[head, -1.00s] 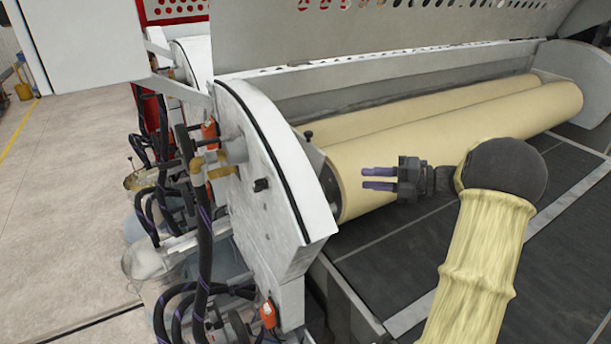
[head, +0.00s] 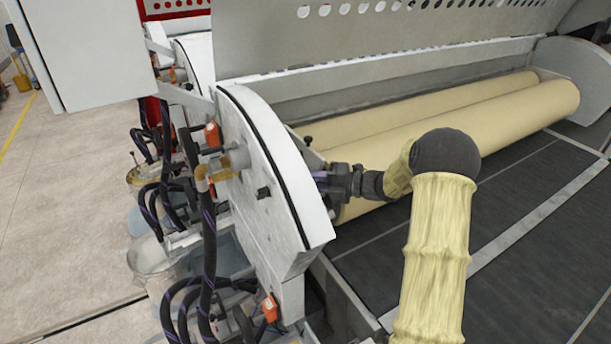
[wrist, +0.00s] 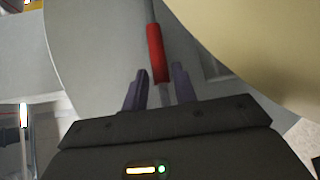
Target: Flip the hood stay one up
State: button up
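In the wrist view a thin grey rod with a red sleeve (wrist: 156,54), which looks like the hood stay, runs down the picture along the inner face of the pale side plate. My gripper (wrist: 158,88) is open, with one purple finger on each side of the rod's line, just below the red sleeve. Gaps show between the fingers and the rod; I cannot tell how deep the rod lies between them. In the head view my gripper (head: 323,181) is at the inner side of the white side plate (head: 262,180), its fingertips partly hidden. The stay cannot be made out there.
The cream roller (head: 490,122) lies close beside my gripper and also fills the wrist view's upper right (wrist: 265,45). The perforated grey hood (head: 400,40) stands raised above. Hoses (head: 205,240) and valves crowd the plate's outer side.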

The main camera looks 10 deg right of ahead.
jog(key=shift+x, duration=0.75)
grip_shut()
